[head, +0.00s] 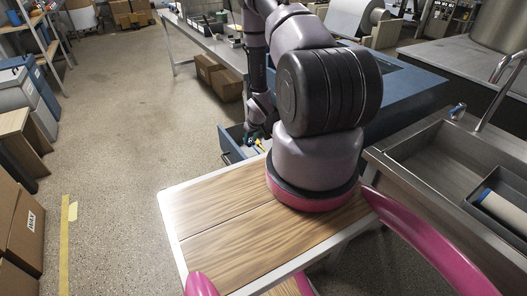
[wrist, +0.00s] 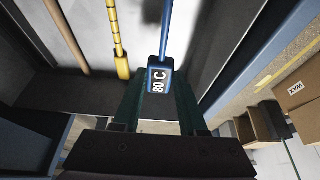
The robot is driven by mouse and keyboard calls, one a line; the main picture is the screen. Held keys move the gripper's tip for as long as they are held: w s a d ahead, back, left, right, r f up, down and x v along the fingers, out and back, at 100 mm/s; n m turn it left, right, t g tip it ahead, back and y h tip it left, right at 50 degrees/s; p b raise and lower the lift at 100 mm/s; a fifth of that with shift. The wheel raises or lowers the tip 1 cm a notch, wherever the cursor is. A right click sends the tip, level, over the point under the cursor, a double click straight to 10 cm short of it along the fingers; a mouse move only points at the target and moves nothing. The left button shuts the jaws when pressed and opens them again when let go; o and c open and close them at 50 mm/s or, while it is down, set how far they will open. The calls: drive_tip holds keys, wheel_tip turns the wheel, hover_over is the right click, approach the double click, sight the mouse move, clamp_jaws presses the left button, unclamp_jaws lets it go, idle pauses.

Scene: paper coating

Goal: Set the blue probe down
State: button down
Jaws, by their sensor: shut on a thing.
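The blue probe (wrist: 165,45) has a thin blue shaft and a blue block handle marked "80 C". My gripper (wrist: 160,105) is shut on that handle, with one dark finger on each side of it. The shaft points away from the gripper over a grey interior. In the head view my gripper (head: 257,133) is low over an open blue drawer (head: 228,147), and the blue probe is hard to make out there. Whether the probe touches the drawer floor I cannot tell.
A yellow banded probe (wrist: 119,45) lies left of the blue one, and a brown rod (wrist: 65,37) lies farther left. The drawer's blue side wall (wrist: 255,60) is at the right. Cardboard boxes (head: 218,76) stand on the floor beyond. A wood-topped table (head: 215,205) is close in front.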

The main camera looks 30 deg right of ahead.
sight(256, 150)
wheel_tip(256, 150, down, 8)
drive_tip(key=shift+r, duration=0.1)
drive_tip(key=shift+c, duration=2.2)
unclamp_jaws()
drive_tip(key=v, duration=1.2)
